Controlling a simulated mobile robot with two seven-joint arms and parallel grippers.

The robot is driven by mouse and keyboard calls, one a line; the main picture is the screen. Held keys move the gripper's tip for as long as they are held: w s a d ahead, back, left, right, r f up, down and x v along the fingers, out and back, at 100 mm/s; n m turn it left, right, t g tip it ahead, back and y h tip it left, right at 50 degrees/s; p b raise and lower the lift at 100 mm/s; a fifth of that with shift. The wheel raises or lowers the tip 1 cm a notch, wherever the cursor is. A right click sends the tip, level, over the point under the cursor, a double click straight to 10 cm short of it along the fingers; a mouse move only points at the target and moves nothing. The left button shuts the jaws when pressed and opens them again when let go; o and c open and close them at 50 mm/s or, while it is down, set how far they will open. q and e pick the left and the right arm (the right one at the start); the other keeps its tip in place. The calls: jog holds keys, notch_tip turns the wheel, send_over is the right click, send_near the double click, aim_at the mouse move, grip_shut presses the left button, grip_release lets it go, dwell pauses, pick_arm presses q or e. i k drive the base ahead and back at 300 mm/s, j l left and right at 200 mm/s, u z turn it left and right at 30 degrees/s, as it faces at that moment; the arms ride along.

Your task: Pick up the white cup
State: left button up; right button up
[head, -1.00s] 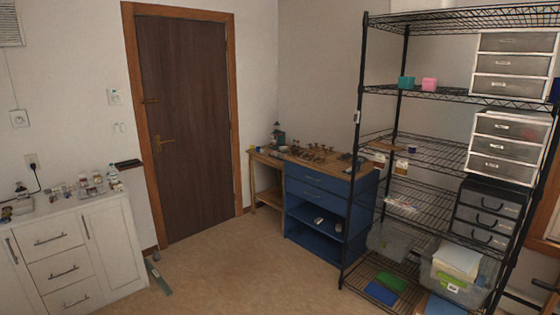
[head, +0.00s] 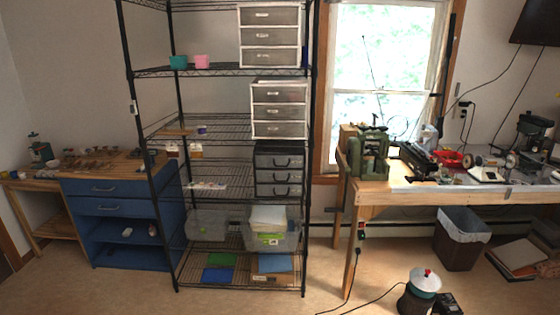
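I cannot make out a white cup for certain in the head view. A small blue-and-white item (head: 202,129) sits on a middle shelf of the black wire rack (head: 219,72), too small to tell what it is. Small pale jar-like items (head: 196,151) show just below it, also unclear. A pink cup-like container (head: 202,61) and a teal one (head: 178,62) stand side by side on a higher shelf. Neither of my grippers is in view.
A blue workbench (head: 110,185) with a cluttered wooden top stands left of the rack. A wooden table (head: 376,196) with machines is right, by the window. A dark bin (head: 461,240) and a round green-and-white device (head: 420,290) stand on the floor. Floor before the rack is open.

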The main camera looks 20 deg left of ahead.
aim_at(22, 175)
jog(key=i+j+u, duration=0.2)
jog(key=j+u, duration=0.2)
jog(key=i+j+u, duration=0.25)
jog(key=j+u, duration=0.15)
jog(key=i+j+u, duration=0.65)
jog(key=u, duration=0.15)
jog(key=i+j+u, duration=0.1)
jog(key=i+u, duration=0.45)
jog(key=i, duration=2.3)
jog(key=i+j+z, duration=0.15)
jog(key=i, duration=0.7)
